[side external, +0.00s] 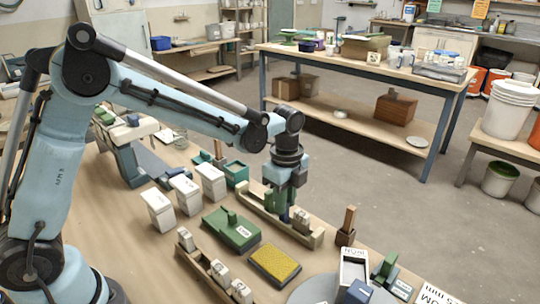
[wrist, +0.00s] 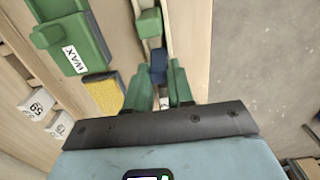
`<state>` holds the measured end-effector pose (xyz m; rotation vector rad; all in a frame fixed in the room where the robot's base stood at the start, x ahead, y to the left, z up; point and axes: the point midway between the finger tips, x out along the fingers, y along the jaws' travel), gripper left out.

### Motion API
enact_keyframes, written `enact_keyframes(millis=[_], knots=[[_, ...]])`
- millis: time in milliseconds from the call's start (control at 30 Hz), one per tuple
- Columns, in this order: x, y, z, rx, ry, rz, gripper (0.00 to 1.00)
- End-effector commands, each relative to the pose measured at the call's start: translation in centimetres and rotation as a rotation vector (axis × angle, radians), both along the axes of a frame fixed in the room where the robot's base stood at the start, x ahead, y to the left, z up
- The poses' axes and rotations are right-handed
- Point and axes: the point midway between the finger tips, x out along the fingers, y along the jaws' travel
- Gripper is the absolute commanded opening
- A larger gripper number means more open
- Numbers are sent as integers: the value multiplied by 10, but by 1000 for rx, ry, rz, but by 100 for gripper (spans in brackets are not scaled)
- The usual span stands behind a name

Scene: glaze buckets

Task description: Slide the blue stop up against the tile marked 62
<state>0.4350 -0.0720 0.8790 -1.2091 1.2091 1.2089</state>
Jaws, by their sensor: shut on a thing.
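My gripper (side external: 284,214) is down over the long wooden rail (side external: 318,240) in the side view. In the wrist view its green fingers (wrist: 159,74) are shut on the dark blue stop (wrist: 158,62), which sits in the rail's channel. A pale tile (side external: 302,216) stands in the rail just right of my gripper in the side view. A small white part (wrist: 164,103) shows between my fingers in the wrist view. The number on this tile is not readable, and the fingers hide any gap between it and the stop.
A green block (wrist: 148,23) sits farther along the rail. A green WAX box (side external: 231,229), a yellow sponge (side external: 275,265) and a second rack with several white tiles (side external: 219,272) lie beside it. White containers (side external: 186,194) stand behind, and a wooden-handled tool (side external: 346,229) is to the right.

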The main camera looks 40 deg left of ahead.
Motion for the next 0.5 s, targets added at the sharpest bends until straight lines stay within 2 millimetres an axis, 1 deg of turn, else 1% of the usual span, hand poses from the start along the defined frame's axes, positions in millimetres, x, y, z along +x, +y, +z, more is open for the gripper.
enact_keyframes(millis=[167,500], knots=[[0,-8,0,0,0,-2,0],[0,-30,0,0,0,-2,0]])
